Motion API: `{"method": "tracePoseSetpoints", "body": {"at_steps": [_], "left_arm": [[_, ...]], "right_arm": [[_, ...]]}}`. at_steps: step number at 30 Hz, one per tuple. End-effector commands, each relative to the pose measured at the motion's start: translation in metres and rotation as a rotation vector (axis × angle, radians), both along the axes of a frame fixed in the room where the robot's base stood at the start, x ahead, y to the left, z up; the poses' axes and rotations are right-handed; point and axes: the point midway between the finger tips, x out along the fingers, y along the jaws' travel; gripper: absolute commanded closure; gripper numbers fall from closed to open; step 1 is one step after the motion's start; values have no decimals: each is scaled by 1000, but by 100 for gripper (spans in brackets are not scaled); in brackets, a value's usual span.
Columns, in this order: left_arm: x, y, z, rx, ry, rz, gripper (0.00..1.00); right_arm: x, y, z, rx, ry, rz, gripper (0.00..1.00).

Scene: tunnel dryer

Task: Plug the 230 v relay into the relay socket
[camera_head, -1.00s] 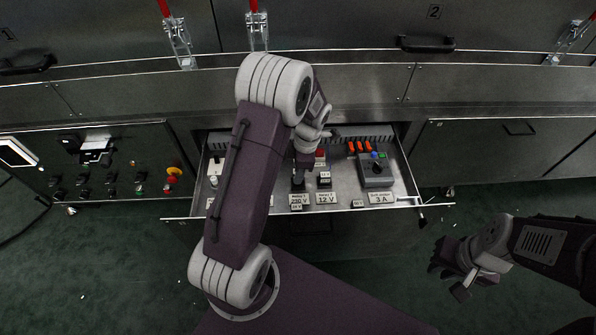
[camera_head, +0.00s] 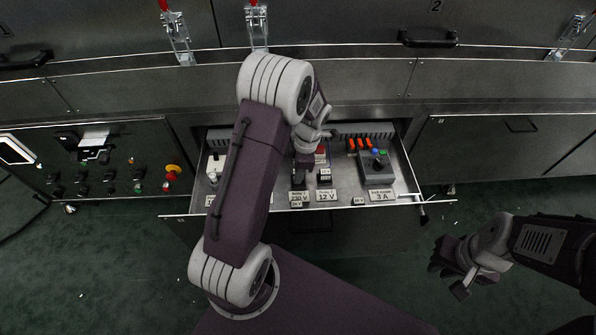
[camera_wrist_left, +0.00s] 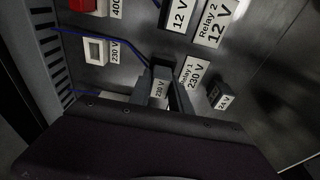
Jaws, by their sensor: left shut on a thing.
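My left gripper (camera_head: 300,172) reaches down into the open drawer. It is shut on the 230 V relay (camera_wrist_left: 159,89), a dark block with a white "230 V" label, seen between the fingers in the left wrist view. The relay is just beside the "Relay 1 230 V" plate (camera_wrist_left: 193,75), which also shows in the head view (camera_head: 299,197). The relay socket is not clearly visible; I cannot tell whether the relay touches it. My right gripper (camera_head: 452,272) hangs empty right of the drawer, its finger opening unclear.
A dark 12 V block (camera_head: 325,175) stands close right of the left gripper, by the "Relay 2 12 V" plate (camera_head: 327,195). A small 24 V block (camera_wrist_left: 221,97) and a blue-wired 230 V part (camera_wrist_left: 96,50) are near. A grey control box (camera_head: 377,168) stands at right.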

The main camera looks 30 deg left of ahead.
Motion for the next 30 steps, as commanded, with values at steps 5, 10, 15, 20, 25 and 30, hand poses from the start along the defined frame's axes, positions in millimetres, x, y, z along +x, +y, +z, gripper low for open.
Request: {"method": "tracePoseSetpoints", "body": {"at_steps": [5, 10, 15, 20, 25, 30], "left_arm": [[0, 0, -6, 0, 0, 0, 100], [0, 0, -7, 0, 0, 0, 59], [0, 0, -7, 0, 0, 0, 51], [0, 0, -6, 0, 0, 0, 51], [2, -3, 23, 0, -1, 0, 51], [5, -8, 62, 0, -2, 0, 51]], "right_arm": [[0, 0, -4, 0, 0, 0, 82], [0, 0, -5, 0, 0, 0, 82], [0, 0, -5, 0, 0, 0, 82], [0, 0, -4, 0, 0, 0, 82], [0, 0, 16, 0, 0, 0, 82], [0, 0, 38, 0, 0, 0, 82]]}}
